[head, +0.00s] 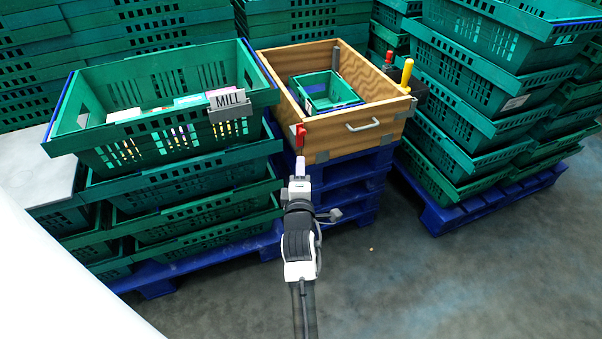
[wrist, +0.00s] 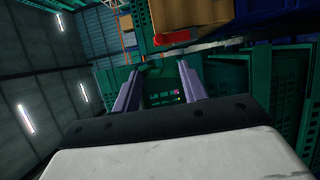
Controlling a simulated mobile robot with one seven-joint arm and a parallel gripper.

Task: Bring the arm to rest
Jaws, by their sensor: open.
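My gripper (head: 300,165) is in front of the wooden box, at about the middle of the head view. In the wrist view my gripper (wrist: 158,72) shows two purple-grey fingers spread apart with nothing between them. The fingers point toward the stacked green crates and the box. My arm reaches up from the bottom of the head view.
A green crate (head: 180,163) labelled MILL, with packages inside, tops the left stack. The wooden box (head: 345,142) holds a small green crate (head: 338,97) and stands on blue pallets (head: 357,180). More green crates (head: 470,160) stand right. Floor (head: 440,280) at lower right is clear.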

